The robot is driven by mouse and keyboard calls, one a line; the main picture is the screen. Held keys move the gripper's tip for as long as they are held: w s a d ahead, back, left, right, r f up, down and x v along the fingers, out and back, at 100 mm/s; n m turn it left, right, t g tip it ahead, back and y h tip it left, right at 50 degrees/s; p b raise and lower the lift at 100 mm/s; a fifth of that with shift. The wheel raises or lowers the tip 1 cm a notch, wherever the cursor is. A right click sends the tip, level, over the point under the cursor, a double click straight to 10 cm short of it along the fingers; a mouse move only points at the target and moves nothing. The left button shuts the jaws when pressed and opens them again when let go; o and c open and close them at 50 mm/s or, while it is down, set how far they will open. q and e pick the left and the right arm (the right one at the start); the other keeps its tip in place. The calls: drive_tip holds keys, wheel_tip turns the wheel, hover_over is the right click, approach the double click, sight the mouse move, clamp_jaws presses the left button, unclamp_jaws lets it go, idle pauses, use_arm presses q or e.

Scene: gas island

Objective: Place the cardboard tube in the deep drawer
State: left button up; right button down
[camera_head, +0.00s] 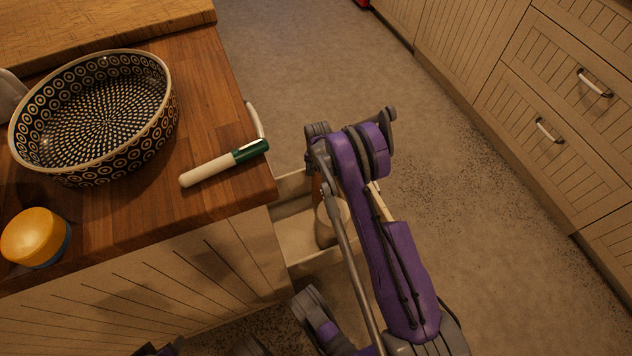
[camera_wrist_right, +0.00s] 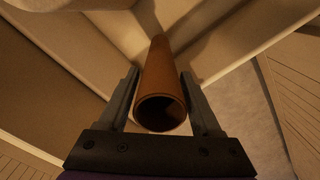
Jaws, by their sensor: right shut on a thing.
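The brown cardboard tube (camera_wrist_right: 158,80) stands between the two fingers of my right gripper (camera_wrist_right: 158,73), its open round end facing the right wrist camera. The gripper is shut on it. In the head view, a brown sliver of the tube (camera_head: 316,188) shows beside my purple right arm, which hides most of the gripper. The deep drawer (camera_head: 293,240) is pulled out from the island below the counter. The tube reaches down into the space between the drawer walls; I cannot tell whether its lower end touches the bottom. My left gripper is not in view.
A pale rounded object (camera_head: 325,228) is in the drawer. On the wooden counter (camera_head: 215,95) are a patterned bowl (camera_head: 95,115), a white and green cylindrical object (camera_head: 222,165) and a yellow-topped container (camera_head: 35,237). Floor is clear toward the right cabinets (camera_head: 550,110).

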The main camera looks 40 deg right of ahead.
drive_tip(key=shift+f+b, duration=0.4)
drive_tip(key=shift+f, duration=1.4)
drive_tip(key=shift+c, duration=0.3)
unclamp_jaws()
wheel_tip(320, 180, up, 12)
drive_tip(key=p, duration=0.3)
drive_tip(key=shift+r, duration=0.2)
